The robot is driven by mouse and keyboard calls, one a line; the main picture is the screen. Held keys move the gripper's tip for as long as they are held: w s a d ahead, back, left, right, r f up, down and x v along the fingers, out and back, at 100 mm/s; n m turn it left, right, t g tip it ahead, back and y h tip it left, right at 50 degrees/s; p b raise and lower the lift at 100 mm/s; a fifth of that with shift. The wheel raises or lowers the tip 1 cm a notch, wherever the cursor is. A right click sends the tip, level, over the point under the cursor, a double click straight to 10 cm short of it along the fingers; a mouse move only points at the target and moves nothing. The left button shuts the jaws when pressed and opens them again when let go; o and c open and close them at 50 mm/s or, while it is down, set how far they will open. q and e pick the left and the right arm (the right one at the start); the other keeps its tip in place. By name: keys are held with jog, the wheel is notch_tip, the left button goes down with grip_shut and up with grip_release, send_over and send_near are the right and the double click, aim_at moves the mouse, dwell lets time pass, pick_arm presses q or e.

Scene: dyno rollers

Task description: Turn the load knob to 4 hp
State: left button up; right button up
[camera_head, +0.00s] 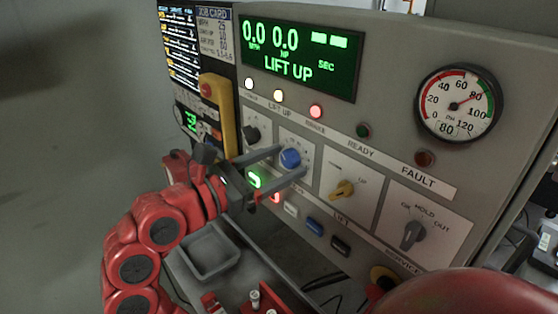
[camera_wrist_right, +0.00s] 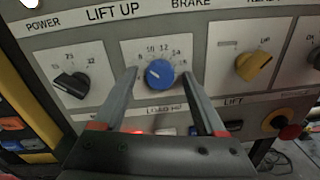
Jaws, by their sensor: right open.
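The blue load knob (camera_head: 290,158) sits on the grey console's front panel, above a label reading LOAD HP in the right wrist view (camera_wrist_right: 160,74). Its white mark lies on the knob's left side; numbers such as 10, 12 and 14 show around its top, and the lower-left numbers are too unclear to read. My right gripper (camera_head: 292,160) is open, its two fingers reaching toward the panel on either side of the knob. The right wrist view shows the gripper (camera_wrist_right: 160,90) with a gap between each finger and the knob. My left gripper is not in view.
The display (camera_head: 298,52) reads 0.0 MPH, 0.0 HP and LIFT UP. A black knob (camera_wrist_right: 72,84) is left of the blue one, a yellow lift knob (camera_head: 342,190) right. Lit buttons sit just below.

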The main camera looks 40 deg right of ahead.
grip_shut()
dwell(0.4)
jog(key=n, duration=0.3)
jog(key=n+p, duration=0.1)
jog(key=n, duration=0.1)
jog(key=shift+n, duration=0.4)
jog(key=n+p, duration=0.2)
jog(key=n, duration=0.1)
jog(key=shift+n, duration=0.3)
jog(key=shift+s+n+p, duration=0.1)
jog(key=shift+n+p, duration=0.65)
jog(key=shift+n, duration=0.55)
jog(key=shift+f, duration=0.1)
